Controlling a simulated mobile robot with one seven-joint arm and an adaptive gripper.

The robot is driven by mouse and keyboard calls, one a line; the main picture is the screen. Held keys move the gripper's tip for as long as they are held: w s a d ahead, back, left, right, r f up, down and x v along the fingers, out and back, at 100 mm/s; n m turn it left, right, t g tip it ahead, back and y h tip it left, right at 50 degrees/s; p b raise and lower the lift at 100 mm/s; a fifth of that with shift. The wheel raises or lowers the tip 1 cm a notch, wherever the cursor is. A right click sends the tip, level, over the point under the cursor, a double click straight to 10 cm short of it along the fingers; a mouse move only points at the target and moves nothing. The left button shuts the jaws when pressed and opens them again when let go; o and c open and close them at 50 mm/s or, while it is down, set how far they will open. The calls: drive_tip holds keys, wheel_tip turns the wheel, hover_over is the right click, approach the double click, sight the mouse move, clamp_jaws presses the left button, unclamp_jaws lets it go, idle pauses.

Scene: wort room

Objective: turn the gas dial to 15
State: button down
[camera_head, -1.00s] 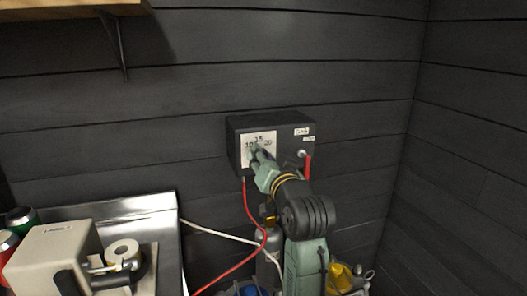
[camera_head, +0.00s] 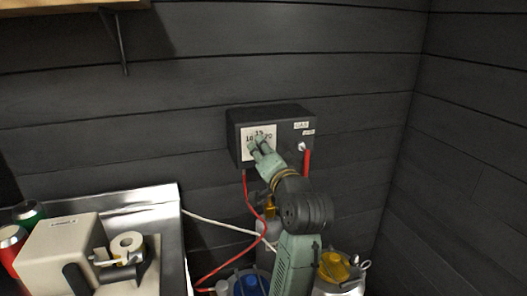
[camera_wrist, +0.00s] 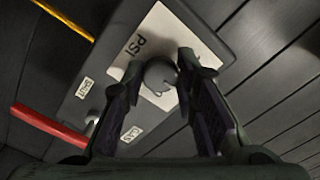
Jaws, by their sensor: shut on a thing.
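The gas box (camera_head: 284,124) is a dark box on the back wall, with a white dial plate (camera_head: 247,151) on its left front. The numbers 10, 15 and 20 show on the plate. My gripper (camera_head: 257,143) is in front of the plate and covers its middle. The plate (camera_wrist: 157,28) shows "PSI" there. The knob's pointer and setting cannot be made out.
A red hose (camera_head: 307,162) and a small valve are on the box's right side. Another red hose and a white cable hang below. A steel counter (camera_head: 150,202) with a beige machine (camera_head: 57,250) stands at the left. Containers stand below my arm.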

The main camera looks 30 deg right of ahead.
drive_tip(key=c, duration=1.3)
unclamp_jaws()
drive_tip(key=v, duration=1.2)
